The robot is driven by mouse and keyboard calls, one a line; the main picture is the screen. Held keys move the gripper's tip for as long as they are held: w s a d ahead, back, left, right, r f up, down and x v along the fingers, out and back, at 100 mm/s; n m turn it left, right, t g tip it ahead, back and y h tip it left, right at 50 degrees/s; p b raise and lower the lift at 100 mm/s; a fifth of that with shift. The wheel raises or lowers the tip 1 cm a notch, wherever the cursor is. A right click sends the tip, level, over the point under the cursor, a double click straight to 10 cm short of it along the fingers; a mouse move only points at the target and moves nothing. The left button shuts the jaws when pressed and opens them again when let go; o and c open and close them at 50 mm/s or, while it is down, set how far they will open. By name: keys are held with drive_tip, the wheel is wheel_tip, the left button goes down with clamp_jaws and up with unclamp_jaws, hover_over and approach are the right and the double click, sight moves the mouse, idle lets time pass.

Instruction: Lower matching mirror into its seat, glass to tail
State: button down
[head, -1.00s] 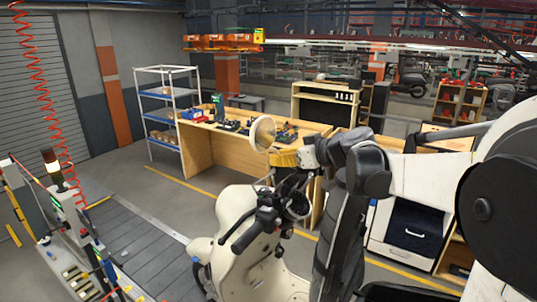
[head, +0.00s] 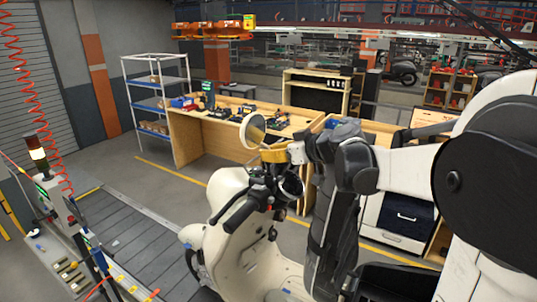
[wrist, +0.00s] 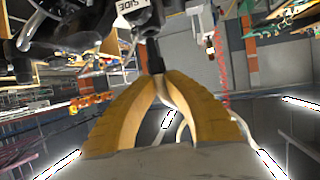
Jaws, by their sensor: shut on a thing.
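My gripper (head: 273,154), with yellow fingers, is shut on a mirror (head: 253,130) with a round head, cream rim and greyish face, held upright. The mirror is above the handlebar of a cream scooter (head: 232,222). In the upside-down wrist view, my fingers (wrist: 162,85) close around the mirror's stem, and its dark part (wrist: 155,55) runs up the picture from their tips. A white label reading "SIDE" (wrist: 131,7) is near the stem's end. The seat is not clearly visible, so I cannot tell whether the stem touches it. The fingers hide part of the mirror.
The black handlebar (head: 245,207) and its controls are close below my gripper. A wooden workbench (head: 192,140) with tools stands behind, beside a blue-shelved rack (head: 150,104). The slat conveyor (head: 125,240) runs at left, with a control post (head: 60,205) beside it.

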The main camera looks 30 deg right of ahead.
drive_tip(key=shift+s+d+g+y+b, duration=0.2)
drive_tip(key=shift+g+y+b, duration=0.1)
drive_tip(key=shift+y, duration=0.4)
drive_tip(key=shift+a, duration=0.1)
drive_tip(key=shift+f, duration=0.1)
drive_tip(key=shift+f+b, duration=0.25)
drive_tip(key=shift+b, duration=0.15)
drive_tip(key=shift+f, duration=0.15)
drive_tip(key=shift+f+b, duration=0.3)
drive_tip(key=shift+b, duration=0.1)
drive_tip(key=shift+f, duration=0.1)
drive_tip(key=shift+f+b, duration=0.3)
drive_tip(key=shift+b, duration=0.1)
